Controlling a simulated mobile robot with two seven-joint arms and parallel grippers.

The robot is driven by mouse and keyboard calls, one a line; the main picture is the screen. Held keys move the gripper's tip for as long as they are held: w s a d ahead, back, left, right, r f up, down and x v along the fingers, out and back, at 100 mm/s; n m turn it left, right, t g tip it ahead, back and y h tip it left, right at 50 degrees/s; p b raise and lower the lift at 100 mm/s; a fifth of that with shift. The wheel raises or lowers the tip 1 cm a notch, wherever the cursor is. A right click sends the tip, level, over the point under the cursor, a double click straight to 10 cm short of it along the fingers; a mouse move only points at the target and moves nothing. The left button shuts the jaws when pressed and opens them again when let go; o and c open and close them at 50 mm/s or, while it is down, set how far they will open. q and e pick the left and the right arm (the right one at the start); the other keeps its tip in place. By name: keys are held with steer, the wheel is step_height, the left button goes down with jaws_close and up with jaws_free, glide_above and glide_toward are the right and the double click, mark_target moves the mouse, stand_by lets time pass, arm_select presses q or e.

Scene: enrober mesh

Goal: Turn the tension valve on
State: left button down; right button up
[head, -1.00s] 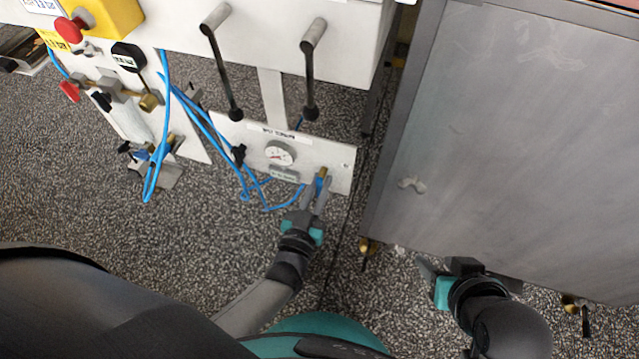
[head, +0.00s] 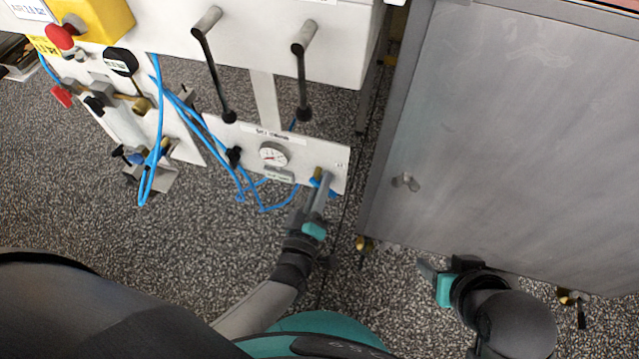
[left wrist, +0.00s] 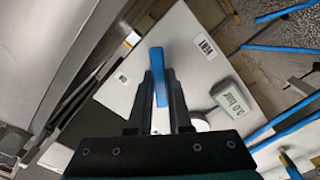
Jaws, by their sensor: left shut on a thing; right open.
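The tension valve has a blue handle (left wrist: 158,77), seen between the two fingers of my left gripper (left wrist: 161,92) in the left wrist view. In the head view the valve (head: 318,174) is a brass fitting at the right end of a small white panel (head: 225,133). My left gripper (head: 320,188) reaches up to it from below and is shut on the blue handle, which its fingers mostly hide here. A round gauge (head: 273,154) and a small display (left wrist: 235,98) sit on the panel. My right gripper (head: 432,272) is open and empty, below the grey cabinet.
A large grey metal cabinet (head: 500,130) stands to the right. Two black-knobbed levers (head: 212,70) hang above the panel. Blue hoses (head: 158,130) run down on the left, by a red button (head: 60,36) on a yellow box. Speckled floor (head: 120,225) is clear in front.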

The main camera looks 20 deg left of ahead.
arm_select(q)
steer(key=n, duration=0.4)
steer(key=shift+d+r, duration=0.25)
steer(key=shift+r, duration=0.05)
steer(key=shift+r+n, duration=0.2)
steer(key=shift+n, duration=1)
steer(key=shift+r+n, duration=0.1)
steer(key=shift+n, duration=0.5)
steer(key=c, duration=0.8)
jaws_free()
steer(key=shift+c, duration=0.2)
steer(key=shift+s, duration=0.1)
